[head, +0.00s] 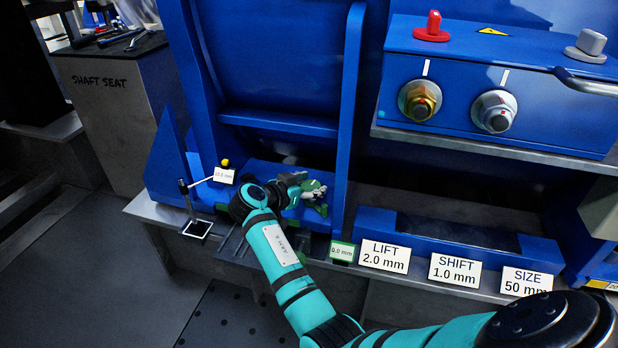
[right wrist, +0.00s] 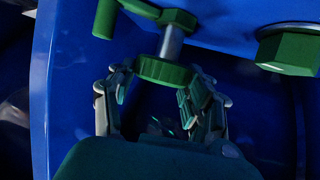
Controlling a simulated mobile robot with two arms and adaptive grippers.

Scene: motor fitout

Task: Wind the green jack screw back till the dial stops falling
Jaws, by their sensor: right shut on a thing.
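The green jack screw shows in the right wrist view as a green hexagonal head (right wrist: 165,71) on a bare metal shank, below a green bracket (right wrist: 150,15). My right gripper (right wrist: 158,88) is shut on this head, with a finger on either side. In the head view, my right gripper (head: 308,188) reaches the low blue frame and largely covers the screw; green parts (head: 320,208) show beside its fingers. A small green-edged readout (head: 342,251) seems to read 0.0 mm. A white readout (head: 224,176) with a yellow top stands left; its number is hard to read. My left gripper is out of view.
Cards reading LIFT 2.0 mm (head: 385,256), SHIFT 1.0 mm (head: 455,270) and SIZE 50 mm (head: 527,282) line the bench front. A blue upright (head: 348,120) stands close by my right gripper.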

